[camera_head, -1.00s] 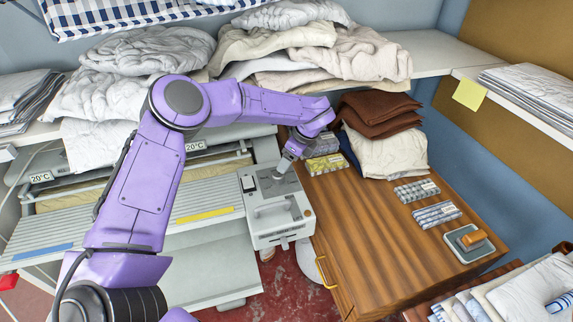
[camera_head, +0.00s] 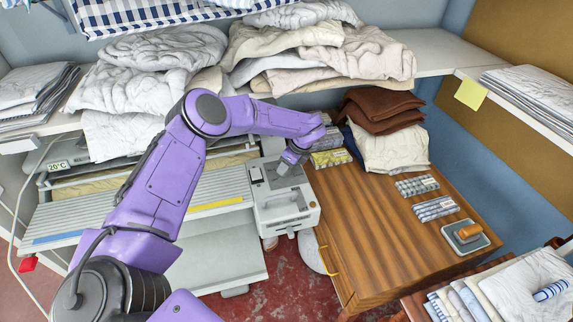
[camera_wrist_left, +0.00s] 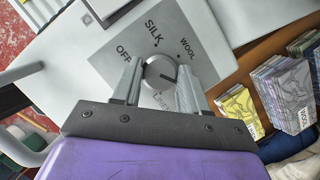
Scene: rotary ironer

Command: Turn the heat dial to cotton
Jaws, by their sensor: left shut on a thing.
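The heat dial (camera_wrist_left: 159,72) is a round grey knob on a grey label plate (camera_wrist_left: 110,62), in the left wrist view. The words OFF, SILK and WOOL show around it, and LINEN shows partly below. No COTTON word is visible; the right finger covers part of the plate. The dial's dark line points right and slightly down, toward that finger. My left gripper (camera_wrist_left: 160,82) is shut on the dial, one finger on each side. In the head view my left gripper (camera_head: 284,169) is at the top of the ironer's control box (camera_head: 286,208). My right gripper is not in view.
A wooden cabinet (camera_head: 375,225) stands right of the control box, with small packets (camera_head: 330,158) near the gripper and folded brown cloth (camera_head: 380,112) behind. Piled linen (camera_head: 150,75) lies on the shelf above. The ironer's slatted board (camera_head: 75,217) extends left.

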